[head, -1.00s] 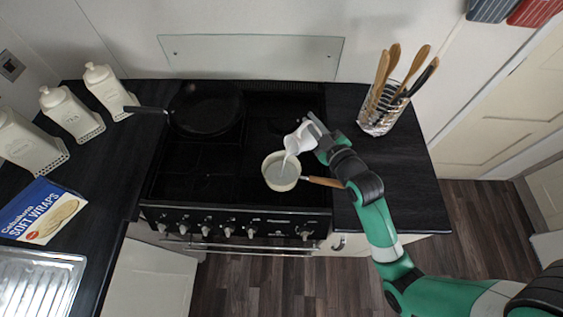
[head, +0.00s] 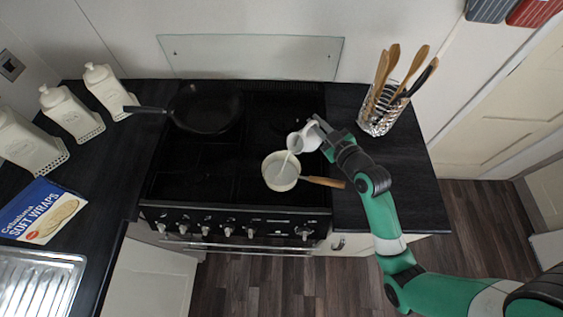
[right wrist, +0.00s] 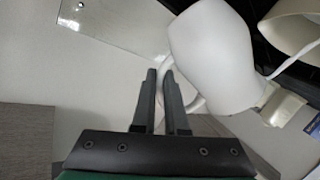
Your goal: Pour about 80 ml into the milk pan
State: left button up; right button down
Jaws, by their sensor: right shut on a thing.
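The milk pan (head: 270,181) is cream with a wooden handle pointing right, on the front right of the black hob. It holds pale liquid. A white jug (head: 304,140) is tipped to the left above the pan's back right rim, and a thin white stream falls from it into the pan. My right gripper (head: 318,127) is shut on the jug's handle. In the right wrist view, the jug (right wrist: 213,55) is large and tilted, its handle between the fingers (right wrist: 164,80). The pan's cream side (right wrist: 292,22) shows at the upper right. My left gripper is not in view.
A black frying pan (head: 207,109) sits on the back left of the hob. White canisters (head: 71,114) and a wraps packet (head: 40,211) are on the left counter. The right counter is mostly clear.

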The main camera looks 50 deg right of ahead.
jog(key=shift+d+f+m+y+b, duration=0.3)
jog(key=shift+f+m, duration=0.4)
jog(key=shift+f, duration=0.1)
jog(key=shift+d+f+m+y+b, duration=0.25)
jog(key=shift+d+f+m+y, duration=0.05)
jog(key=shift+f+m, duration=0.45)
dwell(0.8)
jog(key=shift+s+d+f+m+y+b, duration=0.15)
jog(key=shift+d+f+m+y+b, duration=0.5)
jog(key=shift+d+f+m, duration=0.55)
jog(key=shift+s+d+f+m+y+b, duration=0.1)
jog(key=shift+d+f+m+y+b, duration=0.3)
jog(key=shift+d+f+m+b, duration=0.75)
jog(key=shift+s+d+f+m+y+b, duration=0.2)
jog(key=shift+d+f+m+y, duration=0.5)
jog(key=shift+f, duration=0.95)
jog(key=shift+a, duration=0.25)
